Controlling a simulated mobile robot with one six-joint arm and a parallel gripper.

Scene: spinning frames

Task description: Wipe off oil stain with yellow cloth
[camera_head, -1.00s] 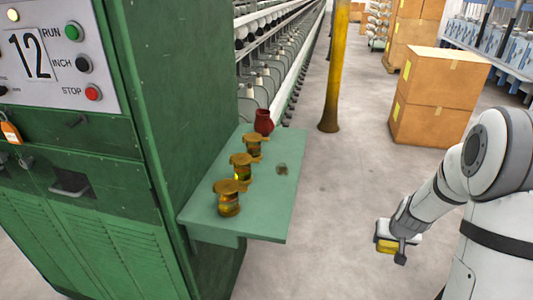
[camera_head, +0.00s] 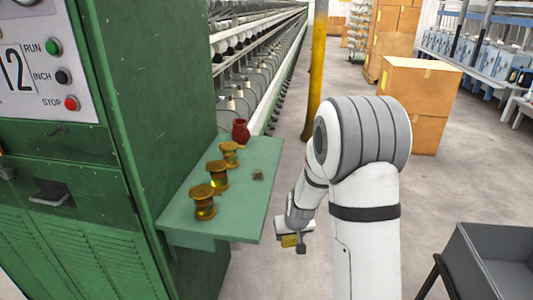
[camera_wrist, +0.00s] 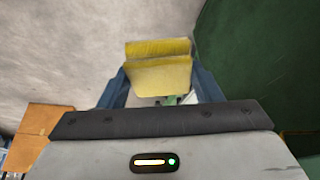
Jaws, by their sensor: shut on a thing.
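My gripper (camera_head: 293,243) is shut on the yellow cloth (camera_head: 289,241), to the right of the green shelf (camera_head: 225,222) and a little apart from its edge in the head view. In the wrist view the folded cloth (camera_wrist: 158,62) sits between the blue fingers. A small brownish stain (camera_head: 258,175) shows on the right part of the shelf. The stain does not show clearly in the wrist view.
Several brass-coloured bobbins (camera_head: 217,177) stand in a row along the shelf's left side, with a dark red pot (camera_head: 241,131) behind them. The green machine (camera_head: 150,90) borders the shelf on the left. A yellow pole (camera_head: 316,75) and cardboard boxes (camera_head: 415,85) stand beyond. A dark grey bin (camera_head: 490,265) is at lower right.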

